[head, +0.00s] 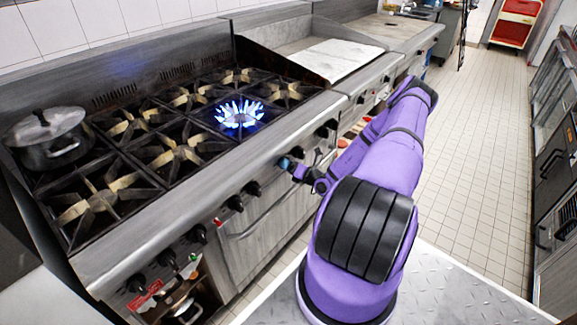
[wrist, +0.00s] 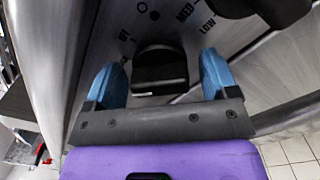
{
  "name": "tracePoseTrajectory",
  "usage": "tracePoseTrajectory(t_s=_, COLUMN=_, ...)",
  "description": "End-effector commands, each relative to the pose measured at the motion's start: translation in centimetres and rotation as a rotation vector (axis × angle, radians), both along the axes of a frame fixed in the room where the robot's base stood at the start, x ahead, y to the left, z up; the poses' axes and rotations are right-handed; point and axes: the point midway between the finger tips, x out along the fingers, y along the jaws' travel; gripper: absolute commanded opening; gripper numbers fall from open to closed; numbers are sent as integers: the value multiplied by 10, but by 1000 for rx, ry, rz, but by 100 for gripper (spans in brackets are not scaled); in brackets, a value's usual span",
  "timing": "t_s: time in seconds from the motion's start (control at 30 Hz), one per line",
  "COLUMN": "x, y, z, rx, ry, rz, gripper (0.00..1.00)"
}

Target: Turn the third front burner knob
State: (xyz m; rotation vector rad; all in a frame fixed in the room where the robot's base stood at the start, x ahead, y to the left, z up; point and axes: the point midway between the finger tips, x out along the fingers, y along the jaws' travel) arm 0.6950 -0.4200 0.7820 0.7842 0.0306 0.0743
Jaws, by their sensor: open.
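The stove (head: 120,245) has a row of black knobs along its front panel. In the wrist view a black knob (wrist: 160,72) sits between the two blue fingertips of my gripper (wrist: 163,62), with a gap on each side. Markings, including MED and LOW, are printed on the steel around it. In the head view my gripper (head: 287,163) is open at the front panel, right of a pair of knobs, one of them a knob (head: 253,188) close by. My gripper hides the knob it is at in that view. I cannot tell that knob's number in the row.
A blue flame (head: 238,114) burns on one burner. A lidded pot (head: 52,150) stands at the stove's left end. Another black knob (wrist: 262,8) is at the top right of the wrist view. The tiled floor (head: 480,150) to the right is clear.

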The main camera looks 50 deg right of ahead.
Motion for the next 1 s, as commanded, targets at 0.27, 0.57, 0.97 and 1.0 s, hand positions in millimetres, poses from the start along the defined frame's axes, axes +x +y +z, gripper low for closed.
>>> tracePoseTrajectory(t_s=0.27, x=0, y=0, z=0, rx=0, ry=0, rz=0, gripper=43)
tracePoseTrajectory(t_s=0.57, x=0, y=0, z=0, rx=-15, ry=-1, rz=0, gripper=32)
tracePoseTrajectory(t_s=0.97, x=0, y=0, z=0, rx=-234, ry=-18, rz=1, gripper=32)
tracePoseTrajectory(t_s=1.0, x=0, y=0, z=0, rx=-269, ry=-20, rz=1, gripper=32)
